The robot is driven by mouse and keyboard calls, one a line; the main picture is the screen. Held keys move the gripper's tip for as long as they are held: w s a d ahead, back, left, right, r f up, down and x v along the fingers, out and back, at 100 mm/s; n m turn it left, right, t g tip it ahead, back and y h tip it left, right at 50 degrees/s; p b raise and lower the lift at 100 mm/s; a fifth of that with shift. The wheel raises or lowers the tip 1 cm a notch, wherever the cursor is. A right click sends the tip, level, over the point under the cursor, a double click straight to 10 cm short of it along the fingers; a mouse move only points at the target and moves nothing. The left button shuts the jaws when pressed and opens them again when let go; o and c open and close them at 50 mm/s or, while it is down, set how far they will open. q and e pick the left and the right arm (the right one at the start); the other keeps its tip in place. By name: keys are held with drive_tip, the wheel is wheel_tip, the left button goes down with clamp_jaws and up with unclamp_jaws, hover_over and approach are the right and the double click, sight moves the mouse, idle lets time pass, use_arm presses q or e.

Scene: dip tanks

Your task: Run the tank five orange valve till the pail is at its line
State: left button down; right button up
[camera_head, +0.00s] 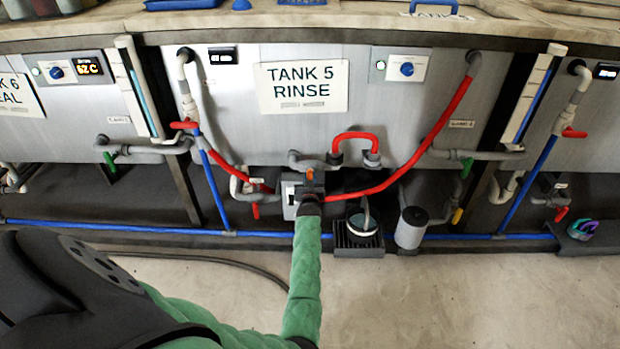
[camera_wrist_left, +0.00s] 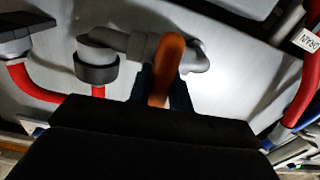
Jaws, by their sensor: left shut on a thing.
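The tank five panel carries a "TANK 5 RINSE" sign (camera_head: 301,86). The pail (camera_head: 363,222) is small and dark with a pale band, and stands on a black grate (camera_head: 342,238) to the right of the valve. Its line and water level are too small to make out. My right gripper is not in view.
A grey cylinder (camera_head: 411,228) stands right of the pail. Red-handled valves (camera_head: 184,125), a green one (camera_head: 467,168) and a yellow one (camera_head: 457,215) are nearby. A blue pipe (camera_head: 130,229) runs low along the tanks. A dark hose (camera_head: 225,262) lies on the otherwise clear floor.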

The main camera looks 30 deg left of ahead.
use_arm(q)
drive_tip(key=shift+m, duration=0.5)
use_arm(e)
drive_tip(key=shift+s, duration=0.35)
use_arm(q)
drive_tip(key=shift+f, duration=0.1)
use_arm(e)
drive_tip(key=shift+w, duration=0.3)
use_arm(q)
drive_tip(key=c, duration=1.3)
unclamp_jaws()
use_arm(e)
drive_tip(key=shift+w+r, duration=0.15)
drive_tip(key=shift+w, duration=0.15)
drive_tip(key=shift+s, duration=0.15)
